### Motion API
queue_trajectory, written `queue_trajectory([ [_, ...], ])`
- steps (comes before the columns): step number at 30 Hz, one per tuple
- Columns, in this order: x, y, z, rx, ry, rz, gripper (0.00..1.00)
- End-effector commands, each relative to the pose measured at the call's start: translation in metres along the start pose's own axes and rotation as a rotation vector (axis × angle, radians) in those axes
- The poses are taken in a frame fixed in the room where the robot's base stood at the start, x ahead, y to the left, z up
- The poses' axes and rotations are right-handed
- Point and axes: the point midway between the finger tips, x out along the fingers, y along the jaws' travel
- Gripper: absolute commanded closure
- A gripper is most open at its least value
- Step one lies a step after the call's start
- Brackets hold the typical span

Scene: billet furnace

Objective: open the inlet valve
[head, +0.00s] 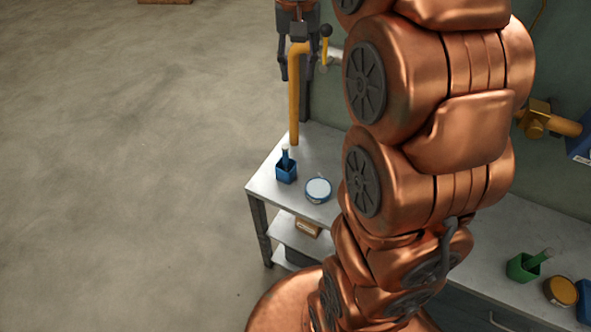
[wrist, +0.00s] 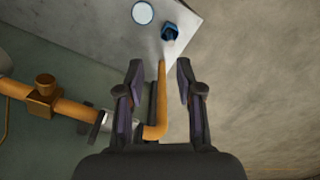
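My gripper (head: 297,76) is at the top of the head view, fingers pointing down. In the wrist view my gripper (wrist: 160,66) is open, its two dark fingers apart with nothing held. A yellow pipe (head: 294,105) shows between and below the fingers in the head view; in the wrist view the pipe (wrist: 155,132) bends into an elbow there. I cannot tell whether a finger touches it. A small lever with a black knob (head: 326,31) stands right of the gripper. A brass fitting (wrist: 43,96) sits on the pipe at left. Which part is the inlet valve is unclear.
The open floor (head: 120,180) at left is clear.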

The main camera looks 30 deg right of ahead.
Motion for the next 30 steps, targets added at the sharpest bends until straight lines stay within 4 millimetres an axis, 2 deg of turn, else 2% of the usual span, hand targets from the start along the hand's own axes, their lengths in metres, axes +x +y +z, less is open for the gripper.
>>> queue_trajectory([
  [12,0.031,-0.012,0.054,-0.112,-0.027,0.008,0.64],
  [30,0.081,-0.016,0.133,-0.263,-0.063,0.020,0.64],
])
